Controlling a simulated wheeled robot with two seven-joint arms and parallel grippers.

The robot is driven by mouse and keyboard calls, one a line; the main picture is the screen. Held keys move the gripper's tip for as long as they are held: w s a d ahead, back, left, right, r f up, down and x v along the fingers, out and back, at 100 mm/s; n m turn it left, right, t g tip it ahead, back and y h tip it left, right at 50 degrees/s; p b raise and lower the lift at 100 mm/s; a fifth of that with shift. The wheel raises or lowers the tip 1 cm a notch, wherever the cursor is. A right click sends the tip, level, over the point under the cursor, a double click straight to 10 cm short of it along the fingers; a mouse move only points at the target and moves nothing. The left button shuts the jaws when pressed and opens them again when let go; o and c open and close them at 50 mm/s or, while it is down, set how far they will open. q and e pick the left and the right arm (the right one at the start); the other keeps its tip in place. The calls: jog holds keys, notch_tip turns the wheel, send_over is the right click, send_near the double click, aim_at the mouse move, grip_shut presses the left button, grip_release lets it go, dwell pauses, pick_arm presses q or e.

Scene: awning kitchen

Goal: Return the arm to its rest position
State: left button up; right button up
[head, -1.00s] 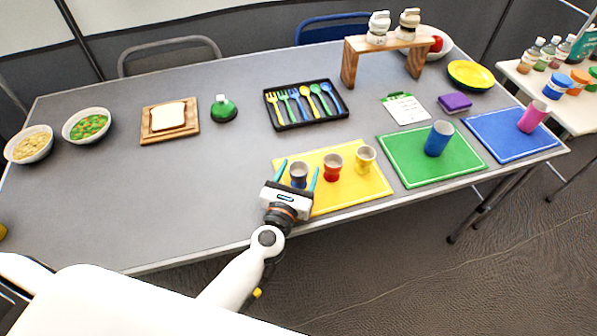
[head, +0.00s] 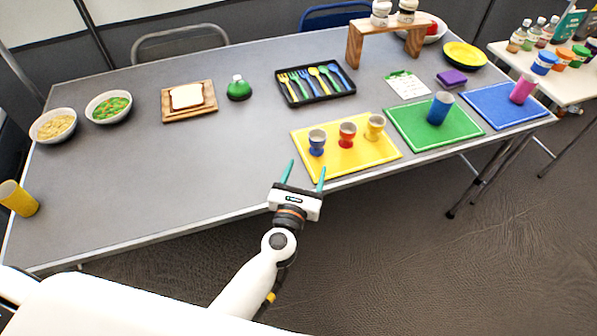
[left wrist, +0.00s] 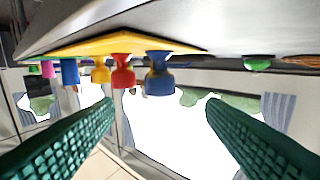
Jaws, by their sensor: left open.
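My left gripper (head: 304,177) is open and empty at the table's front edge, just in front of the yellow mat (head: 372,160). Its two green fingers stand wide apart, and in the left wrist view nothing is between them (left wrist: 160,130). A blue egg cup (head: 317,143), a red egg cup (head: 347,135) and a yellow egg cup (head: 375,127) stand upright in a row on the yellow mat, apart from the fingers. The left wrist view shows the mat and cups upside down. My right gripper is not in view.
The green mat (head: 408,132) with a blue cup (head: 440,107) and the blue mat (head: 487,112) with a pink cup (head: 522,89) lie to the right. A yellow cup (head: 18,198) stands at the left edge. The table (head: 170,200) is clear at front left.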

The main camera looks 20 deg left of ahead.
pick_arm(q)
jog(key=shift+s, duration=0.3)
jog(key=shift+f, duration=0.1)
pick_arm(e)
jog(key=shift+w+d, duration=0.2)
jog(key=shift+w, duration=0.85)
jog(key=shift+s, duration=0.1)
